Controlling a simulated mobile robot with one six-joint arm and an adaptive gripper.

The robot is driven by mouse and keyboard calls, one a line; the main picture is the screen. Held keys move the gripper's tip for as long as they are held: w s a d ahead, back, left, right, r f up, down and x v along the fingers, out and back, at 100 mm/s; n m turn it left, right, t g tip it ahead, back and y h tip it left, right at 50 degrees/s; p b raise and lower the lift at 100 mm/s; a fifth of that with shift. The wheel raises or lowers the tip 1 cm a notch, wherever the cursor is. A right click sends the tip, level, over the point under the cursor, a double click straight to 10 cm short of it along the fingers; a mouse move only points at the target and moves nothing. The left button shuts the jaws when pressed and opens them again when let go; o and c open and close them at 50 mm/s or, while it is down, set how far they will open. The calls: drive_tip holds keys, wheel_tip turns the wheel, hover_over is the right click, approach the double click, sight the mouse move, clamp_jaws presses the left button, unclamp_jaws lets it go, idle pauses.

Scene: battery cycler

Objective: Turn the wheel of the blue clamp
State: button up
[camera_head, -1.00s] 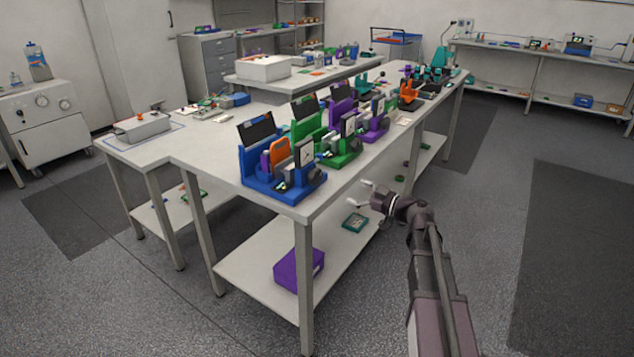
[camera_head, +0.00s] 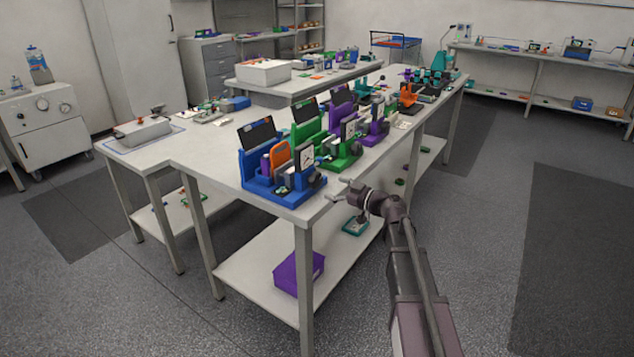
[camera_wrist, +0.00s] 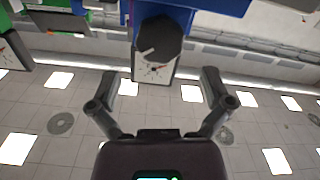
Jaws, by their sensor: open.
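The blue clamp (camera_head: 272,187) stands upright at the near corner of the long workbench, with an orange and purple piece and a white dial in it. Its dark wheel (camera_wrist: 159,39) shows large in the wrist view, ahead of my gripper and roughly midway between its fingers, in front of the white dial face (camera_wrist: 153,68). My gripper (camera_head: 335,190) is open and empty, off the bench's front edge and to the right of the clamp. In the wrist view its two fingers (camera_wrist: 164,88) are spread wide and do not touch the wheel.
A green clamp (camera_head: 345,163) and a purple clamp (camera_head: 378,140) stand close behind the blue one along the bench edge (camera_head: 218,180). A purple box (camera_head: 290,272) and a green item (camera_head: 354,228) lie on the lower shelf. The floor in front is clear.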

sight(319, 181)
drive_tip(key=x, duration=0.6)
drive_tip(key=shift+w+a, duration=0.15)
drive_tip(key=shift+a, duration=0.05)
drive_tip(key=shift+c, duration=0.2)
drive_tip(key=c, duration=0.9)
